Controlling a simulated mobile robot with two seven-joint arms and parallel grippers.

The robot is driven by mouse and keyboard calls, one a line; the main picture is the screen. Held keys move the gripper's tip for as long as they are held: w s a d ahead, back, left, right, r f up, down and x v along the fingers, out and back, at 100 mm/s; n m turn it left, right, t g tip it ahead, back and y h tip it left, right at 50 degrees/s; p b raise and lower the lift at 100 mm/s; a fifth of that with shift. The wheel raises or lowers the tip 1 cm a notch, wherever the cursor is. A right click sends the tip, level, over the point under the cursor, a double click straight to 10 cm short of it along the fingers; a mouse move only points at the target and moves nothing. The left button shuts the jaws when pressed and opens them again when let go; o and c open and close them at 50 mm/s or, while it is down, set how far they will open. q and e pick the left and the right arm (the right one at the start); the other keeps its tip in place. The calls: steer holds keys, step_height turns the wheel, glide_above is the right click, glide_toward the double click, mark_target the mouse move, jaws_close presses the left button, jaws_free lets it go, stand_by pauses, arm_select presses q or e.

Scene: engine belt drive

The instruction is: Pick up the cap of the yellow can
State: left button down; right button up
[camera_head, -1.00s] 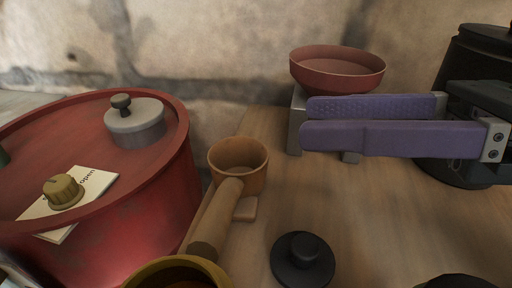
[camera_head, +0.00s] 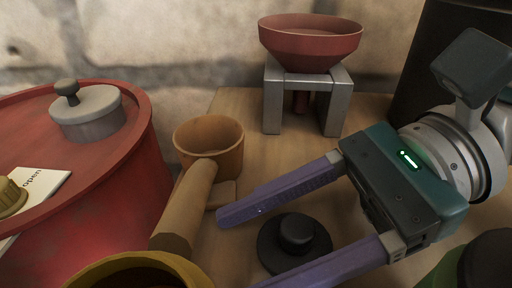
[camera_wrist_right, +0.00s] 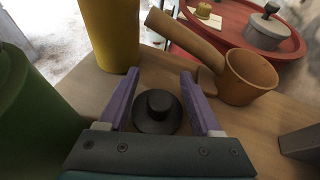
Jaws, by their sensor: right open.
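A round black cap with a knob (camera_head: 297,232) lies flat on the wooden table; it also shows in the right wrist view (camera_wrist_right: 159,103). The yellow can (camera_head: 185,268) stands open-topped at the bottom edge of the head view, and its side shows in the right wrist view (camera_wrist_right: 111,38). My right gripper (camera_head: 243,250) is open, its purple fingers on either side of the black cap; in the wrist view (camera_wrist_right: 160,74) the cap sits between them. I cannot tell if the fingers touch it. My left gripper is not in view.
A brown ladle-like cup (camera_head: 208,142) with a thick handle lies beside the yellow can. A red drum (camera_head: 110,190) bears a grey lid (camera_head: 88,112). A red bowl (camera_head: 310,45) rests on a metal stand (camera_head: 272,100). A green can (camera_wrist_right: 35,115) stands close to my right gripper.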

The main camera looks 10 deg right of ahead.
steer(key=shift+a+f, duration=0.1)
steer(key=shift+a, duration=0.1)
jaws_close()
stand_by(0.4)
